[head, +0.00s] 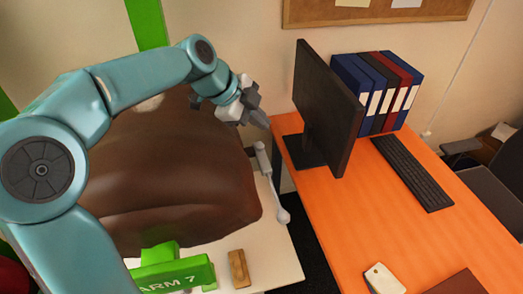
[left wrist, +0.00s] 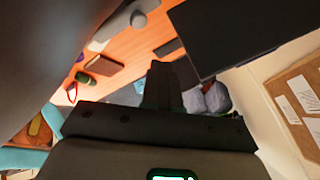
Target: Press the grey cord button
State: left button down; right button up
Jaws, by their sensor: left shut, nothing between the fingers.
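A grey rod (head: 270,182) with a rounded end lies along the right edge of the white table in the head view. A grey piece with a rounded end (left wrist: 138,19) at the top of the left wrist view looks like the same thing. A thin pale cord on the back wall ends in a small pale piece (head: 427,134). I cannot tell for certain which is the cord button. My left gripper (head: 262,119) is shut and empty, just above the rod's far end, apparently apart from it. Its dark fingers (left wrist: 160,72) show in the left wrist view. My right gripper is out of view.
A large brown saddle (head: 180,180) fills the white table (head: 285,262) below my left arm. A wooden block (head: 239,268) and a green stand (head: 180,272) are in front. The orange desk (head: 365,205) holds a monitor (head: 325,105), binders (head: 380,92) and a keyboard (head: 412,172).

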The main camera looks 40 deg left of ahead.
aim_at(259, 146)
pick_arm(q)
jog(key=f+b, duration=0.1)
jog(key=s+f+b, duration=0.1)
jog(key=shift+a+f, duration=0.1)
jog(key=shift+f, duration=0.2)
jog(key=shift+w+a+f+b, duration=0.2)
jog(key=shift+w+f+b, duration=0.25)
jog(key=shift+w+f, duration=0.2)
jog(key=shift+d, duration=0.15)
jog(key=shift+s+d+r, duration=0.1)
jog(key=shift+s+r, duration=0.1)
jog(key=shift+r, duration=0.05)
jog(key=shift+s+r, duration=0.1)
jog(key=shift+s, duration=0.2)
jog(key=shift+w+a+f, duration=0.2)
jog(key=shift+w+f, duration=0.05)
jog(key=shift+w, duration=0.2)
jog(key=shift+d, duration=0.15)
jog(key=shift+s+r, duration=0.2)
jog(key=shift+s, duration=0.2)
jog(key=shift+w+f, duration=0.15)
jog(key=shift+w, duration=0.2)
jog(key=shift+s, duration=0.3)
jog(key=shift+w, duration=0.25)
